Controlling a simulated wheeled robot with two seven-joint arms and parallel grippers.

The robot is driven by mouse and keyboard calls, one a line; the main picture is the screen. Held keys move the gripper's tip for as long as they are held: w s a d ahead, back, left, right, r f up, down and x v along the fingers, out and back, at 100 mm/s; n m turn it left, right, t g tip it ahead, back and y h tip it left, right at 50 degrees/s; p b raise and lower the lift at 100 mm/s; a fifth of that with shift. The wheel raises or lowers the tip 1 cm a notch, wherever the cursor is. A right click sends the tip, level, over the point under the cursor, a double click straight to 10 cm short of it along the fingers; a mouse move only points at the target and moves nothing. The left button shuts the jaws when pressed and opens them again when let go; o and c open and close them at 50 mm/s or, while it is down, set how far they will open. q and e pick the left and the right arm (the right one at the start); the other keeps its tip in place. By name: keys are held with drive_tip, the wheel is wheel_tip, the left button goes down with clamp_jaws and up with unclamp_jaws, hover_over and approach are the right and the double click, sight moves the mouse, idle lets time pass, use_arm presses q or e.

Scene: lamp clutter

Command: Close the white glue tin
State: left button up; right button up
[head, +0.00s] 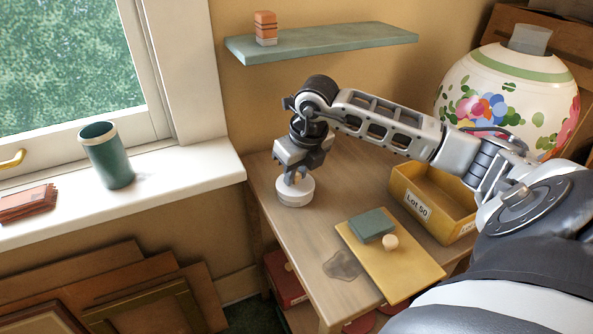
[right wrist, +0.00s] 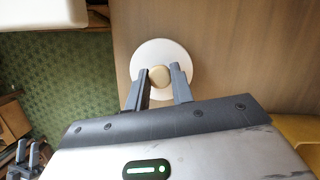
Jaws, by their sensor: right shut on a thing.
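The white glue tin (head: 295,194) stands upright near the left edge of the wooden table, low and round. My right gripper (head: 296,177) is directly above it, pointing down. In the right wrist view, the right gripper (right wrist: 160,79) is shut on a small beige knob (right wrist: 159,74) in the middle of a round white top (right wrist: 160,53). The top sits over the tin; I cannot tell whether it is fully seated. A small grey gripper, apparently my left, shows in the lower left corner of the right wrist view (right wrist: 28,150), too small to read its jaws.
A yellow board (head: 408,275) holds a green block (head: 372,225) and a cream knob-like piece (head: 390,242). A clear puddle-like patch (head: 341,264) lies beside it. A yellow "Lot 50" box (head: 415,207) and a large painted lamp globe (head: 507,92) stand to the right.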

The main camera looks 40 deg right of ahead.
idle(0.8)
drive_tip(key=shift+f+b, duration=0.25)
drive_tip(key=shift+b, duration=0.3)
idle(0.6)
drive_tip(key=o, duration=1.4)
drive_tip(key=shift+o, duration=0.2)
drive_tip(key=shift+r, duration=0.1)
drive_tip(key=shift+r+p, duration=2.5)
drive_tip(key=shift+r, duration=1)
